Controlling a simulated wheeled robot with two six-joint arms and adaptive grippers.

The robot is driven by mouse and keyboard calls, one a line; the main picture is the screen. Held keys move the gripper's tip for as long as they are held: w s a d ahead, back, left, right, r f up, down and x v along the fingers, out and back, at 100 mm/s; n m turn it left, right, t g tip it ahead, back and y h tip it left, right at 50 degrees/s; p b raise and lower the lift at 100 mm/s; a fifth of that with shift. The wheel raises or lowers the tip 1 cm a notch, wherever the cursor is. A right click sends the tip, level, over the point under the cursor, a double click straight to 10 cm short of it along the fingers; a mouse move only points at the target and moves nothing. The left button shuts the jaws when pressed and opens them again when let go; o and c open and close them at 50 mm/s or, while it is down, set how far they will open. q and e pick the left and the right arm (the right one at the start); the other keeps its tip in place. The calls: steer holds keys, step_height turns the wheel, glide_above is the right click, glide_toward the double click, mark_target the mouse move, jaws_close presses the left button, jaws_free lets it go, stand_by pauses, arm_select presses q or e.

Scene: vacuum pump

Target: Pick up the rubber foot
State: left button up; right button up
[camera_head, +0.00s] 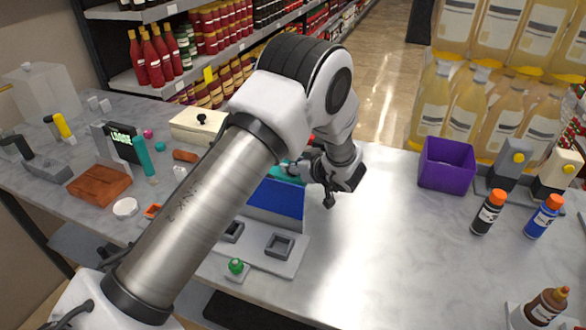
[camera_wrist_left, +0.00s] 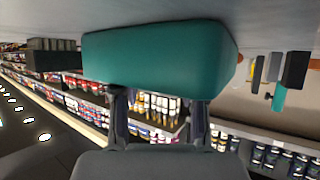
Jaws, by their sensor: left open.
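I cannot tell for sure which thing is the rubber foot. Two dark grey square pieces with sunken middles, one at the right (camera_head: 280,245) and one partly behind my arm (camera_head: 232,232), sit on a pale plate (camera_head: 262,262). My left gripper (camera_head: 318,180) is open, behind and to the right of a blue box (camera_head: 277,200). A teal block (camera_wrist_left: 160,57) lies just beyond its fingers (camera_wrist_left: 158,105) in the left wrist view; I see no grip on it. Its teal edge shows beside the gripper in the head view (camera_head: 284,173). My right gripper is not in view.
A purple bin (camera_head: 446,164) stands at the back right. Black (camera_head: 488,212) and blue (camera_head: 543,216) bottles stand at the right. A green-topped piece (camera_head: 236,267) is near the front edge. Tools and a brown block (camera_head: 99,185) crowd the left. The table right of centre is clear.

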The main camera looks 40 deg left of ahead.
arm_select(q)
steer(key=shift+s+r, duration=0.1)
steer(key=shift+c, duration=1.3)
jaws_close()
